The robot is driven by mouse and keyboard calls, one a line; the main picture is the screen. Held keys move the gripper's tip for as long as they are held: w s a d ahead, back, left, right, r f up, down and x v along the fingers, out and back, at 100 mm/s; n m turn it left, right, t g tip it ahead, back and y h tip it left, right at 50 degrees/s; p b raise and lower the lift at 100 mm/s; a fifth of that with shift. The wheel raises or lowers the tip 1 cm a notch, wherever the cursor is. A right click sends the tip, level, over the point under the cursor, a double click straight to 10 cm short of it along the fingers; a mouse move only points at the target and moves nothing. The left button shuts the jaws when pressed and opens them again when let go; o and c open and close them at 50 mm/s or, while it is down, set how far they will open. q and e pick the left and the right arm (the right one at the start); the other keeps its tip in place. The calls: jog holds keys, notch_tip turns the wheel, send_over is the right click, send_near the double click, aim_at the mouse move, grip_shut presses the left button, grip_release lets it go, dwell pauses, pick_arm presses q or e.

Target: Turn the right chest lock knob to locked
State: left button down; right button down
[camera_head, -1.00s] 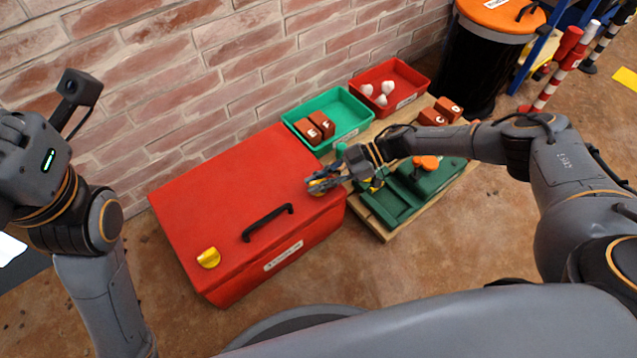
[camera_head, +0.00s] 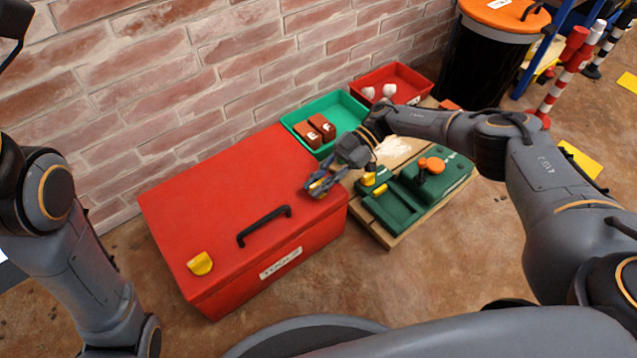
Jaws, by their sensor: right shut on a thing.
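The red chest (camera_head: 225,205) stands on the floor against the brick wall, lid down, with a black handle (camera_head: 264,227) on top. A yellow lock knob (camera_head: 200,263) sits near the lid's left front corner. My right gripper (camera_head: 315,188) is at the lid's right end and is shut on the right lock knob, which its fingers mostly hide; only a little yellow shows between them. I cannot tell how that knob is turned. My left arm (camera_head: 75,260) is at the left edge, and its gripper is out of view.
A wooden pallet (camera_head: 391,240) right of the chest carries a green device (camera_head: 395,208) with an orange knob (camera_head: 434,165). A green bin (camera_head: 343,107) with brown blocks (camera_head: 321,127) and a red bin (camera_head: 412,80) with white pieces stand behind. A black barrel (camera_head: 482,60) is at back right.

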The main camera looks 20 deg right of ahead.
jog(key=shift+s+a, duration=0.1)
jog(key=c, duration=1.3)
grip_release()
jog(key=v, duration=0.7)
jog(key=shift+d+r, duration=0.1)
jog(key=shift+d, duration=0.15)
